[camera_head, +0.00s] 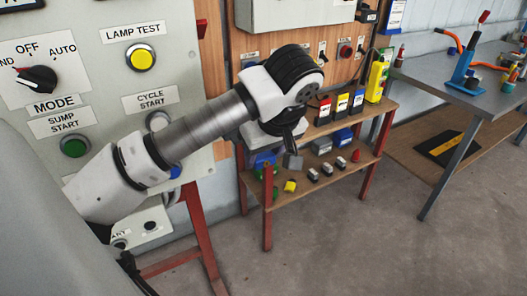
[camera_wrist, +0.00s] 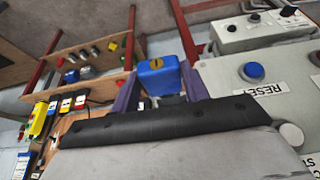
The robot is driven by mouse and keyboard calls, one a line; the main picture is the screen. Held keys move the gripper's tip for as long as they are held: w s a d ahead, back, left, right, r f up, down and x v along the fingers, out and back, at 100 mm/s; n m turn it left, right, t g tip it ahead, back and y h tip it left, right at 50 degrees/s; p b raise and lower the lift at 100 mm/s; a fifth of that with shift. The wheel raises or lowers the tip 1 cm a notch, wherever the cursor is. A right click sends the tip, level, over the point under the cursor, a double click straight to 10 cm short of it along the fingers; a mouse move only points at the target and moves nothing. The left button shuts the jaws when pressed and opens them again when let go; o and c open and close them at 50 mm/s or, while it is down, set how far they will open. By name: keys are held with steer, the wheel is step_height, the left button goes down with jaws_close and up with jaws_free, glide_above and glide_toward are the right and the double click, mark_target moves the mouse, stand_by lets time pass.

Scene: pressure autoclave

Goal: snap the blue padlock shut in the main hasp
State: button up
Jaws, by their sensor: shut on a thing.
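A blue padlock body (camera_wrist: 155,78) with a brass keyhole face shows in the wrist view. My gripper (camera_wrist: 160,85) is shut on it, with one purple-grey finger on each side. Its shackle is not visible, so I cannot tell whether it is open. In the head view my gripper (camera_head: 284,152) is beyond the control cabinet's right edge, in front of the wooden shelves. A blue patch (camera_head: 263,159) shows beside it, but I cannot tell whether it is the padlock. I cannot make out the main hasp in either view.
The control cabinet (camera_head: 125,80) with buttons and a mode switch stands left. The shelf unit (camera_head: 325,165) carries small coloured locks and boxes. A workbench (camera_head: 460,95) stands right. The floor (camera_head: 330,250) in front is clear. A blue RESET button (camera_wrist: 253,72) shows in the wrist view.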

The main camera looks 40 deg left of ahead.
steer(key=shift+d+b, duration=0.1)
steer(key=shift+b, duration=0.4)
steer(key=shift+w+a, duration=0.35)
steer(key=shift+a, duration=0.55)
steer(key=shift+w+a, duration=0.3)
steer(key=shift+a, duration=0.55)
steer(key=shift+w+a, duration=0.35)
steer(key=shift+a, duration=0.55)
steer(key=shift+b, duration=0.6)
steer(key=shift+w+a+r+p, duration=0.15)
steer(key=shift+w+a, duration=0.2)
steer(key=shift+a, duration=0.45)
steer(key=shift+w+a+f+p, duration=0.1)
steer(key=shift+w+a+p, duration=0.2)
steer(key=shift+a, duration=0.5)
steer(key=shift+w+a+r+p, duration=0.1)
steer(key=shift+w+a, duration=0.3)
steer(key=shift+a, duration=0.4)
steer(key=o, duration=1.2)
steer(key=p+v, duration=0.7)
steer(key=v, duration=0.6)
steer(key=shift+s+d+r, duration=0.15)
steer(key=shift+d+r, duration=0.1)
